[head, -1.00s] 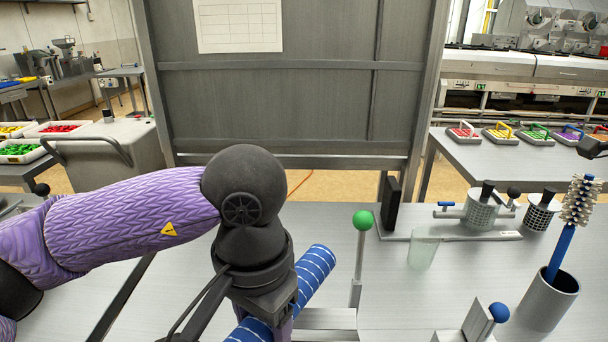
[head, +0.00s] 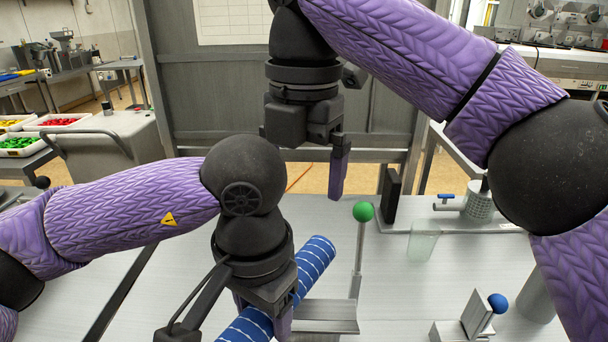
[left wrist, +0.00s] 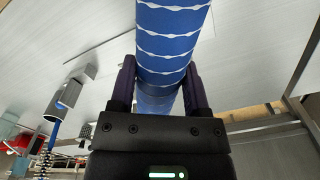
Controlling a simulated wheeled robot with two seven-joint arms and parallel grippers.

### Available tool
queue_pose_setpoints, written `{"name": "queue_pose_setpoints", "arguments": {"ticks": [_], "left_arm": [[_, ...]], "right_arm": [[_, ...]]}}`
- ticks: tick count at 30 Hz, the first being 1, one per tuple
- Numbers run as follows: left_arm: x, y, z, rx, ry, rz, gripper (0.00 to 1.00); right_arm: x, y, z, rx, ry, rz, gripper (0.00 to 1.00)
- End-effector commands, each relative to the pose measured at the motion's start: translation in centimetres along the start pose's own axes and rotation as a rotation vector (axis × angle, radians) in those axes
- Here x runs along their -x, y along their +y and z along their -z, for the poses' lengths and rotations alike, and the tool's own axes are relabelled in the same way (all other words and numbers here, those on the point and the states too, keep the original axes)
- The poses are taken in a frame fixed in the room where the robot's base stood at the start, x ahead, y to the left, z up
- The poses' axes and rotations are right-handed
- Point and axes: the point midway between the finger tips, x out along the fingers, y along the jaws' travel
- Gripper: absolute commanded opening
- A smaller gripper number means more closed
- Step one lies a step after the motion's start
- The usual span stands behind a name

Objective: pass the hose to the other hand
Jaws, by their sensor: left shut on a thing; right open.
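The blue hose with white bands (head: 316,262) is held at a slant above the table, its upper end toward the back right. My left gripper (head: 282,318) is shut around its middle, and the gripper body hides that stretch. In the left wrist view the hose (left wrist: 172,35) runs between the two fingers of the left gripper (left wrist: 160,80). My right gripper (head: 338,185) is open and empty. It hangs fingers down, above and a little right of the hose's upper end in the head view, apart from it.
A green-balled lever (head: 363,212) stands close to the right of the hose. A clear cup (head: 423,244) and a black upright block (head: 391,196) are behind it. A blue-balled lever (head: 497,303) is at front right. The grey panel (head: 215,105) stands behind the table.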

Motion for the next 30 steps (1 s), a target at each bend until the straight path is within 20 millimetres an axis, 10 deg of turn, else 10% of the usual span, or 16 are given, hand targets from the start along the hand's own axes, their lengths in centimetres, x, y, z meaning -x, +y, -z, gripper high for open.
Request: {"name": "queue_pose_setpoints", "arguments": {"ticks": [15,27,30], "left_arm": [[0.0,0.0,0.0,0.000,0.000,0.000,0.00],[0.0,0.0,0.0,0.000,0.000,0.000,0.00],[0.0,0.0,0.0,0.000,0.000,0.000,0.00]], "right_arm": [[-10.6,-0.5,0.0,0.013,-0.003,0.024,1.00],[-12.0,-0.5,0.0,0.012,-0.003,0.020,1.00],[-12.0,-0.5,0.0,0.012,-0.003,0.020,0.79]]}}
